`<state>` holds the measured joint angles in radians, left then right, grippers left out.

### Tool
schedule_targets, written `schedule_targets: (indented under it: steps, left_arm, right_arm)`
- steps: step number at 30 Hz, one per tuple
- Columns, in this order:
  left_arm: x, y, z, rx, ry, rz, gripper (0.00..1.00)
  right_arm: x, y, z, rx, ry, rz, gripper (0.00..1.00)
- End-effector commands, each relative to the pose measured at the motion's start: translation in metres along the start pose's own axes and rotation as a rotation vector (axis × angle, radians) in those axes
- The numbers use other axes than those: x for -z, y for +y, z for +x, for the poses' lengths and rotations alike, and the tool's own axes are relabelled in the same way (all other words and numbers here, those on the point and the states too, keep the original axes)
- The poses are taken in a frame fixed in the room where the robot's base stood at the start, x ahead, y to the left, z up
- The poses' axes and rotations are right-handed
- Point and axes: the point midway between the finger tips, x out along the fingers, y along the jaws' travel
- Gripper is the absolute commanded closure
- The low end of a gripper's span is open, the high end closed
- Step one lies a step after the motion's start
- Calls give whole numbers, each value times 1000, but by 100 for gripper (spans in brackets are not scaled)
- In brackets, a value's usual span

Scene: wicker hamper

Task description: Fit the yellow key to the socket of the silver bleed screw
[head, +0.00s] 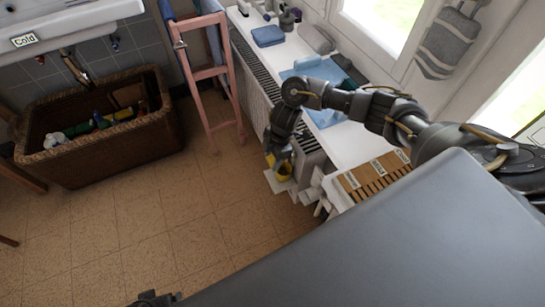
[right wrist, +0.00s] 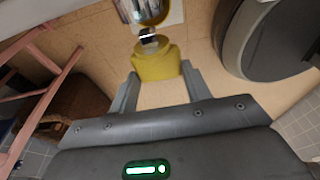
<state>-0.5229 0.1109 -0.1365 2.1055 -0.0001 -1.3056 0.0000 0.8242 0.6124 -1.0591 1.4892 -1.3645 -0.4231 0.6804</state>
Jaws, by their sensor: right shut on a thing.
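The yellow key (right wrist: 155,64) is between the fingers of my right gripper (right wrist: 158,88), which is shut on it. In the right wrist view a small silver tip (right wrist: 148,41) shows at the far end of the key. Just beyond it is a shiny silver fitting (right wrist: 132,10) with a yellow patch on it, cut by the top edge. I cannot make out the bleed screw's socket or tell whether the key touches it. In the head view my right gripper (head: 279,158) points down at the radiator's near end, with the yellow key (head: 284,173) below it.
The white radiator (head: 262,88) runs under the windowsill, which holds blue cloths (head: 268,36). A wooden slatted rack (head: 372,176) with labels lies nearer. A pink folding stand (head: 205,75) and wicker hamper (head: 110,150) stand left. The tiled floor between is clear.

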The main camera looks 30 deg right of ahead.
Motion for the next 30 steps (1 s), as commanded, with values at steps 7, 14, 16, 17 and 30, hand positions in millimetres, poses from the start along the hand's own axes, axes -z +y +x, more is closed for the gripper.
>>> schedule_targets:
  steps: [7, 14, 16, 17, 30]
  left_arm:
    - [-1, -1, -1, 1, -3, 1, 18]
    - [0, -1, -3, 1, -2, 0, 18]
    - [0, -1, -3, 1, -2, 0, 18]
    - [0, -1, -4, 1, -2, 0, 18]
    - [1, -2, -6, 1, -1, 0, 18]
  right_arm:
    - [-2, 0, -1, 0, 0, 1, 73]
    - [-9, 0, -2, 0, -1, 2, 73]
    - [-11, 0, -3, 0, -1, 1, 73]
    - [-12, 0, -3, 1, -1, 1, 73]
    - [-23, 0, -5, 0, 0, 0, 45]
